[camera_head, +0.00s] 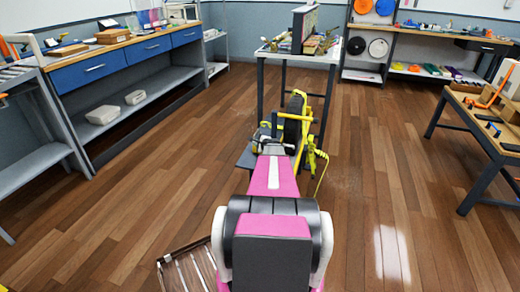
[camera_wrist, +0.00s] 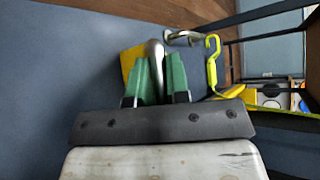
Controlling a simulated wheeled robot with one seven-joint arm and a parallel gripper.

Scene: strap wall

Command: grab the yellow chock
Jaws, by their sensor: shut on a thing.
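My gripper (camera_wrist: 160,78) has two green fingers in the wrist view. They are shut on a rounded silver piece (camera_wrist: 155,55) that stands between them. A yellow block (camera_wrist: 129,60), which looks like the chock, shows just behind and left of the left finger. Most of it is hidden by that finger. I cannot tell whether the silver piece is joined to it. In the head view my arm reaches forward to a dark wheel (camera_head: 293,122) in a yellow frame, and its end is too small to make out there.
A yellow hook (camera_wrist: 212,62) and a silver ring (camera_wrist: 183,37) are close to the right of my fingers. A loaded table (camera_head: 330,57) stands beyond the wheel. A workbench (camera_head: 95,68) is at left and a wooden table (camera_head: 455,98) at right. Open floor lies between.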

